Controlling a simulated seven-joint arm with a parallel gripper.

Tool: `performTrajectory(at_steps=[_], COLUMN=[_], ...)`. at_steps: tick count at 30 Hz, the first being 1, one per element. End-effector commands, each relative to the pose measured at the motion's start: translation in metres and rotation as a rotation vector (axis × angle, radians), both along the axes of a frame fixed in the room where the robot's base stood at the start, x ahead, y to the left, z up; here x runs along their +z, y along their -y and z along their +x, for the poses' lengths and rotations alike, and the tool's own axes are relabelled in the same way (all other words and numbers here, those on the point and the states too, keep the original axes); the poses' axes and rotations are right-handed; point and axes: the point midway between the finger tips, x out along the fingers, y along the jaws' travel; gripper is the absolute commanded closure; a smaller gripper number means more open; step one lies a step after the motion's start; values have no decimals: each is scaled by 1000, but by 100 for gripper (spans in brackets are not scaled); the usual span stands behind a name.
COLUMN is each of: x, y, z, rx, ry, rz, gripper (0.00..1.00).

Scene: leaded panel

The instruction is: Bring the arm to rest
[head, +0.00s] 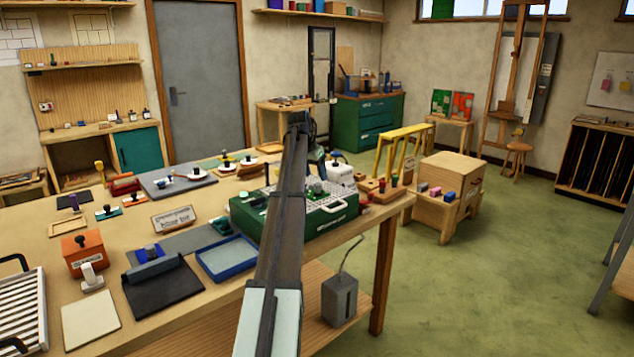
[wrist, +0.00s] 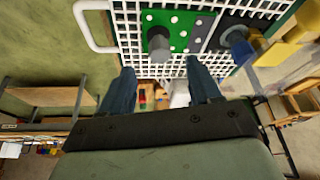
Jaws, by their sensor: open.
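My arm reaches over the workbench (head: 215,290) in the head view, and its end is partly hidden behind its own links. In the wrist view my gripper (wrist: 160,72) is open, with its two dark blue fingers apart and nothing between their tips. Past the fingertips lies a white grid (wrist: 130,35), with a green piece with white dots (wrist: 180,20) and a grey knob (wrist: 159,43) on it. In the head view this grid tops a green machine (head: 325,219) that stands on the bench, partly hidden by my arm.
A blue tray (head: 228,258), a black pad (head: 165,290) and an orange box (head: 86,252) stand left of my arm. A yellow rack (head: 402,150) and a wooden box (head: 452,172) stand to the right. The green floor (head: 500,270) there is mostly clear.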

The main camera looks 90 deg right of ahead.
Motion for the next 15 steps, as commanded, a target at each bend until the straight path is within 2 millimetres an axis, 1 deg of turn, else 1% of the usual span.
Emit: performTrajectory(at_steps=[1,6,12,15], x=[11,40,62,68], y=[-4,-14,-22,-24], z=[2,9,13,15], rx=[0,1,0,0], ry=[0,0,-1,0], rz=[-2,-1,-1,0], gripper=[38,38,38,38])
